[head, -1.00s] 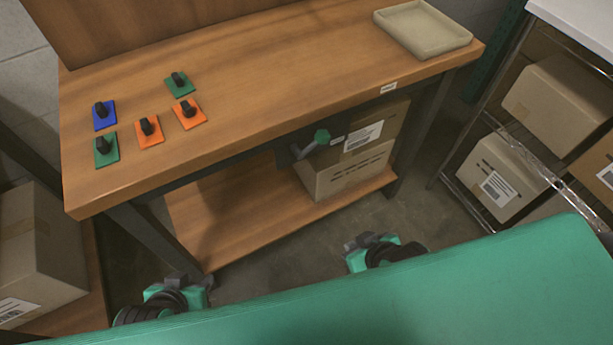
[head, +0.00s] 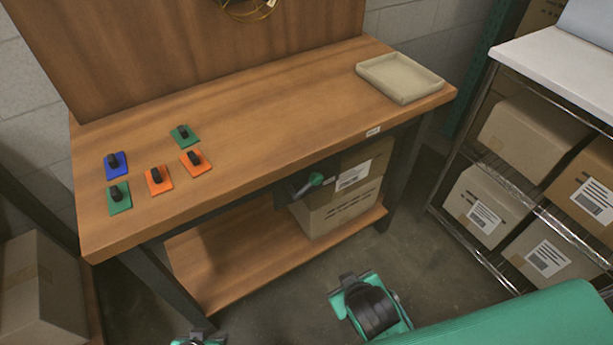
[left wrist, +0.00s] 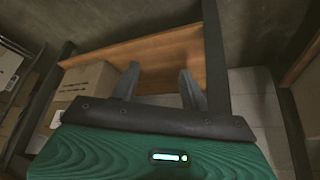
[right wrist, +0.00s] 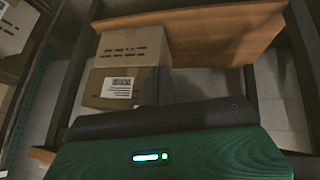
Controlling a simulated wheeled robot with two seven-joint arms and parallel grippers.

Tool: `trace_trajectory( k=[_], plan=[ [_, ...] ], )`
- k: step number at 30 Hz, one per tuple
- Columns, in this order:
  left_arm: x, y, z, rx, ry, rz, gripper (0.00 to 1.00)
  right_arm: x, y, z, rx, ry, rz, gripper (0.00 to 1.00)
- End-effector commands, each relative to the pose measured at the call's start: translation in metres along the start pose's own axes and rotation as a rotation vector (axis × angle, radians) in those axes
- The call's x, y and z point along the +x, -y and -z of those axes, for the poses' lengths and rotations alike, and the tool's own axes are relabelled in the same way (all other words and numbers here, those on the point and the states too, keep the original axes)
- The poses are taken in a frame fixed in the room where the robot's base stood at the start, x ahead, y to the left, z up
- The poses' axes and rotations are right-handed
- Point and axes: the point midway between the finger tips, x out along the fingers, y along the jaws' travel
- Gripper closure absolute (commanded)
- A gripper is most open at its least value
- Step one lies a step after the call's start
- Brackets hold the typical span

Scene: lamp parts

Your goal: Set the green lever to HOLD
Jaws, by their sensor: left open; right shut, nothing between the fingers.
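The green-knobbed lever (head: 316,179) sticks out from a dark mount under the bench's front edge, in front of the boxes. Its arm slants up to the right. Any position marks beside it are too small to read. My left gripper (left wrist: 159,70) is open and empty, with its two fingers apart. In the head view it is mostly cut off at the bottom edge, left of the lever. My right gripper (head: 348,279) is shut and empty, low in front of the bench and well apart from the lever.
The wooden bench (head: 255,125) carries several blue, green and orange plates with black knobs at left and a beige tray (head: 400,78) at right. Cardboard boxes (head: 340,212) stand on its lower shelf (head: 240,262). A wire rack (head: 475,222) with boxes is at right. Floor between is clear.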

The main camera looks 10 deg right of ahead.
Motion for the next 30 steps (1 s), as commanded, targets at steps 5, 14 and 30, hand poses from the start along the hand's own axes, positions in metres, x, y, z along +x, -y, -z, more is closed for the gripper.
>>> trace_trajectory(
  k=[5,14,30],
  plan=[
    [0.045,0.011,-0.045,0.001,0.092,0.020,0.55,-0.003,0.004,0.049,-0.140,-0.020,-0.150,1.00],
    [0.093,0.030,-0.150,0.001,0.232,0.048,0.55,-0.019,0.024,0.141,-0.411,-0.116,-0.421,1.00],
    [0.100,0.044,-0.243,0.001,0.333,0.064,0.55,-0.048,0.051,0.218,-0.635,-0.245,-0.651,1.00]
  ],
)
